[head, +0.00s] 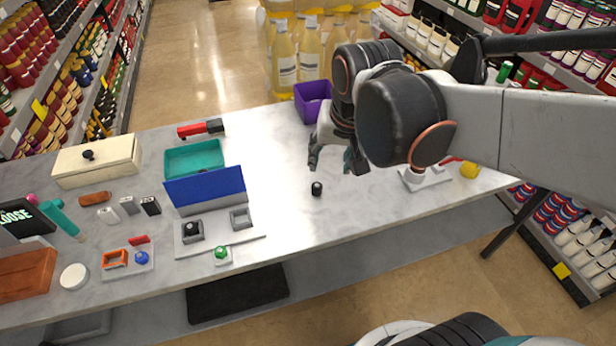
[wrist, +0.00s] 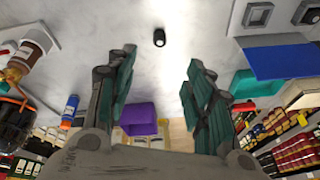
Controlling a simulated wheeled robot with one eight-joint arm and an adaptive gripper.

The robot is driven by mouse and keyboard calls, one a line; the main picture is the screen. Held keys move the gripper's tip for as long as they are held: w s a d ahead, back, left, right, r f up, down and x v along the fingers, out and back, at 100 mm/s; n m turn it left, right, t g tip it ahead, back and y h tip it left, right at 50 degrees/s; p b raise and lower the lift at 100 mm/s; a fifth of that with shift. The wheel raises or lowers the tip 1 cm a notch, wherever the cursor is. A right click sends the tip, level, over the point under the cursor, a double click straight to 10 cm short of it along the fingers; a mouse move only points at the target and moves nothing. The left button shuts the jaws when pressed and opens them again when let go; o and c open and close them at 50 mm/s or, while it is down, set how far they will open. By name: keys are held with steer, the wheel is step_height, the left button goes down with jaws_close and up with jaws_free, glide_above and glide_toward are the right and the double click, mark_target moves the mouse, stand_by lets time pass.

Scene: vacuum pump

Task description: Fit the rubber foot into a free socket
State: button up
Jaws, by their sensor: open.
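The rubber foot (head: 317,188) is a small black cylinder standing alone on the bare table. It also shows near the top middle of the wrist view (wrist: 159,38). A pale plate (head: 217,236) at the table's front holds two grey square sockets. The left socket (head: 187,239) has a black foot in it; the right socket (head: 241,219) looks empty, and shows in the wrist view (wrist: 257,16). My gripper (head: 334,163) is open and empty, above the table and behind the foot. Its fingers (wrist: 158,72) are spread wide, with the foot beyond the tips.
A blue panel (head: 205,189) stands behind the sockets, with a teal tray (head: 195,158) behind it. A purple bin (head: 312,101) stands at the back edge. A green-topped piece (head: 221,252) sits in front of the plate. The table around the foot is clear.

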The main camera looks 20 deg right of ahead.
steer(key=w+f+m+g+p, duration=0.4)
steer(key=w, duration=0.4)
steer(key=m+b, duration=0.1)
steer(key=b, duration=0.2)
glide_above(317, 185)
steer(key=f, duration=0.9)
steer(key=shift+s+a+f, duration=0.2)
steer(key=shift+f, duration=0.1)
steer(key=shift+w+d+f+b, duration=0.1)
steer(key=shift+f+b, duration=0.5)
steer(key=shift+f, duration=0.7)
steer(key=shift+w+d+f+b, duration=0.1)
steer(key=shift+f+b, duration=0.5)
steer(key=shift+f, duration=0.7)
jaws_close()
steer(key=shift+r, duration=0.15)
step_height(317, 185, up, 20)
steer(key=p, duration=0.7)
steer(key=f+n, duration=0.3)
steer(key=f, duration=0.2)
steer(key=w+f+n+b, duration=0.1)
steer(key=f+n, duration=0.2)
steer(key=f, duration=0.3)
steer(key=w+f+n+b, duration=0.1)
steer(key=f+n, duration=0.2)
steer(key=f, duration=0.3)
steer(key=shift+w, duration=0.1)
